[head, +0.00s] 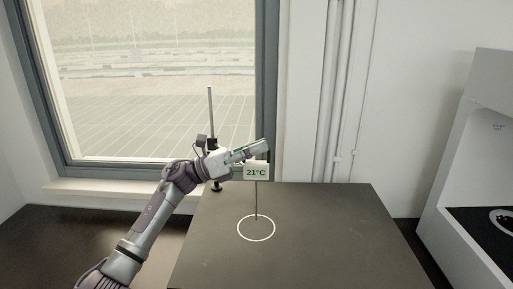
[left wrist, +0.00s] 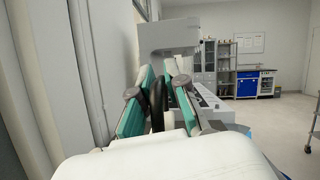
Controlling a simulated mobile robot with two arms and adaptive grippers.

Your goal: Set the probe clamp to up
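The probe clamp stand has an upright metal rod (head: 211,120) on a dark base (head: 217,188), left of the middle of the table in the head view. A display reading 21°C (head: 256,172) hangs to its right, with a thin probe (head: 256,200) pointing down from it. My left gripper (head: 264,147) is at the clamp, just above the display, and covers much of it. In the left wrist view a black part (left wrist: 158,98) lies between its teal-padded fingers; whether both press on it cannot be told. My right gripper is not in view.
The probe's lower end is over a white circle (head: 256,228) on the dark tabletop (head: 330,235), whose right side is clear. A window (head: 150,80) is behind the stand. A white cabinet (head: 480,100) stands at the right.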

